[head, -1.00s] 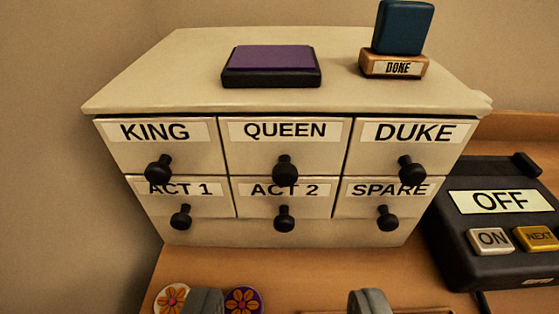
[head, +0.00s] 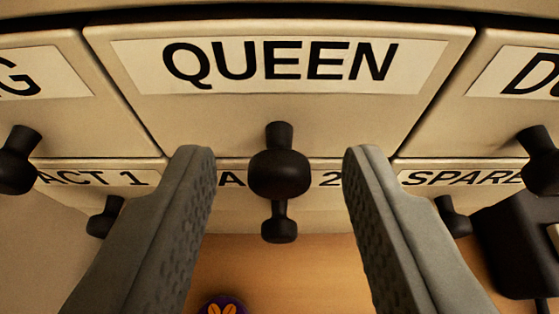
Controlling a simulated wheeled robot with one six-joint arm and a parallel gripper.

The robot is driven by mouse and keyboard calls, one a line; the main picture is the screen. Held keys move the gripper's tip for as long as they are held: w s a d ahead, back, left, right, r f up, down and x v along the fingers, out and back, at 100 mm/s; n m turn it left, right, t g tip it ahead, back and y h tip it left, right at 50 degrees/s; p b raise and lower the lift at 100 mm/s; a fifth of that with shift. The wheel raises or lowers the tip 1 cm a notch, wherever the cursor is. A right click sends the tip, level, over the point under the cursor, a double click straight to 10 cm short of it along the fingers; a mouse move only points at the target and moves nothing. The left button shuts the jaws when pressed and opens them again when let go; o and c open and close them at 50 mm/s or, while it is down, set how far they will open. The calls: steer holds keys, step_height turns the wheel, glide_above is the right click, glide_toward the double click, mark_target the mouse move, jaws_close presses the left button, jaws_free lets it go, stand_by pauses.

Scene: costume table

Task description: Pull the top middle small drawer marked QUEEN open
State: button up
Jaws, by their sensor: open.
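The QUEEN drawer (head: 280,112) is shut, in the top middle of the cream cabinet, with its label across its front. Its black knob (head: 279,174) sticks out toward me near the middle of the view. My gripper (head: 279,168) is open, with one grey finger on each side of the knob and a clear gap on both sides. I cannot tell exactly how far the fingertips are from the drawer front. The fingers hide parts of the ACT 1 and ACT 2 fronts.
The KING knob (head: 17,160) and DUKE knob (head: 541,155) stand outside my fingers. Below are the ACT 1 knob (head: 105,216), ACT 2 knob (head: 279,222) and SPARE knob (head: 453,216). A black device (head: 515,240) stands at the right. A purple flower disc (head: 222,306) lies on the wooden table.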

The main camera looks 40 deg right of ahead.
jaws_close()
steer(key=s+a, duration=0.7)
steer(key=s, duration=0.2)
steer(key=shift+s, duration=0.3)
jaws_free()
stand_by(0.3)
steer(key=v, duration=1.7)
steer(key=shift+s+a, duration=0.2)
